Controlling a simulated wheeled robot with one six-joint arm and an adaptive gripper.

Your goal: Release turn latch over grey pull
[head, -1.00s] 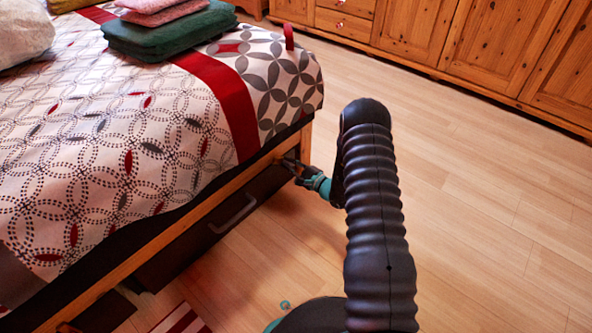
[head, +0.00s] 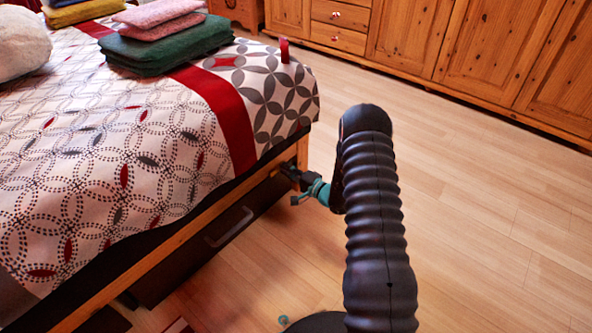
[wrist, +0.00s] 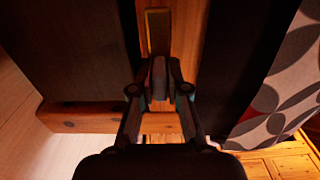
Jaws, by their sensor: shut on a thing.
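The grey pull (head: 230,228) is a bar handle on the dark drawer front (head: 165,268) under the bed. My gripper (head: 291,173) is at the right end of the bed's wooden side rail, right of and above the pull. In the wrist view my gripper (wrist: 159,80) has its two fingers closed around a narrow grey piece, which looks like the turn latch (wrist: 159,72). A brass-coloured strip (wrist: 158,32) lies just beyond it on the wood. The fingers partly hide the latch, so I cannot tell its exact angle. The pull is not visible in the wrist view.
The bed with its patterned cover (head: 130,170) fills the left, with folded towels (head: 165,45) on top. The cover hangs close to my gripper on the right in the wrist view. Wooden cabinets (head: 480,50) line the back. The floor (head: 480,220) to the right is clear.

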